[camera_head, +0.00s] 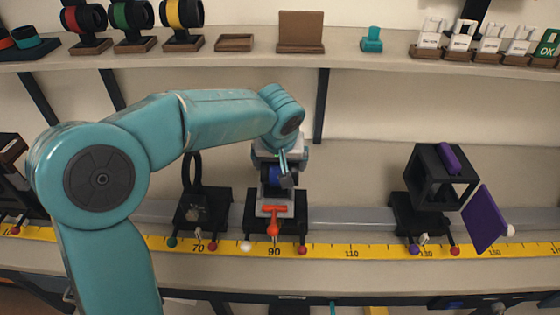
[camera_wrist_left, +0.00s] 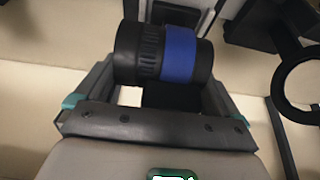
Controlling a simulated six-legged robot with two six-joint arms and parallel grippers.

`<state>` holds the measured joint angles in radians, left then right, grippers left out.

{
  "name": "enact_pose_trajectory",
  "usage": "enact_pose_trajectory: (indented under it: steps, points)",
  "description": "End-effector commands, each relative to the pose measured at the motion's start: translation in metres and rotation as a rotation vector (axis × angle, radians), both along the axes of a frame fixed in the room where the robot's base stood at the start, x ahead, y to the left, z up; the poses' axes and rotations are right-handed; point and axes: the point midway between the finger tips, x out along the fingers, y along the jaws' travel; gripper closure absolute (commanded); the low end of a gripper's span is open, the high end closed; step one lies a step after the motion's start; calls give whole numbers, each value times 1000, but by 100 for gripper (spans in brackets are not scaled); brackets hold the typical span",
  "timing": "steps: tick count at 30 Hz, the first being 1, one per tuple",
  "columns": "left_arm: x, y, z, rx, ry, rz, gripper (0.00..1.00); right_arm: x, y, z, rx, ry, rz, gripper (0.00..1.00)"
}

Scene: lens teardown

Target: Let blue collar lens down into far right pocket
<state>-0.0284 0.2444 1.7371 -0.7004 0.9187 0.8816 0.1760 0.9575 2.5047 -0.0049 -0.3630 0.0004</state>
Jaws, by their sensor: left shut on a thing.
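The blue collar lens (camera_wrist_left: 178,53) is a black barrel with a blue band. It lies crosswise between the fingers of my left gripper (camera_wrist_left: 163,68) in the left wrist view. In the head view my left gripper (camera_head: 282,180) is low over the middle rail carriage, and the blue band (camera_head: 270,175) shows just at it. The gripper is shut on the lens. I cannot tell whether the lens touches the carriage (camera_head: 257,229) below. I cannot make out a far right pocket in either view. My right gripper is not in view.
A rail with a yellow ruler (camera_head: 350,251) runs across the bench. A ring holder (camera_head: 193,170) stands left of my gripper. A black cube frame (camera_head: 437,180) with a purple panel (camera_head: 485,220) stands to the right. The shelf above holds red, green and yellow banded lenses (camera_head: 133,15).

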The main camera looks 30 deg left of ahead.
Motion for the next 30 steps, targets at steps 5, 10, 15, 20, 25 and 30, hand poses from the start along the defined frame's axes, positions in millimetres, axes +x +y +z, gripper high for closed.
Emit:
enact_pose_trajectory:
  steps: [5, 10, 15, 20, 25, 30]
  points:
    - [0, 0, -2, 0, -2, 1, 53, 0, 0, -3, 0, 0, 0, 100]
    - [0, 0, -5, 0, -2, 1, 53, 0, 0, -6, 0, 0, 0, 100]
    - [0, 0, -4, 0, -2, 0, 0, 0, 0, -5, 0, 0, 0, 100]
    - [-1, -1, 0, 1, -1, 0, 0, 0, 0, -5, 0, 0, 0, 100]
    - [-10, -7, 26, -1, -6, -2, 0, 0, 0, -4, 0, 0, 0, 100]
    - [-25, -16, 70, 0, -8, -2, 0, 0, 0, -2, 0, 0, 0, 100]
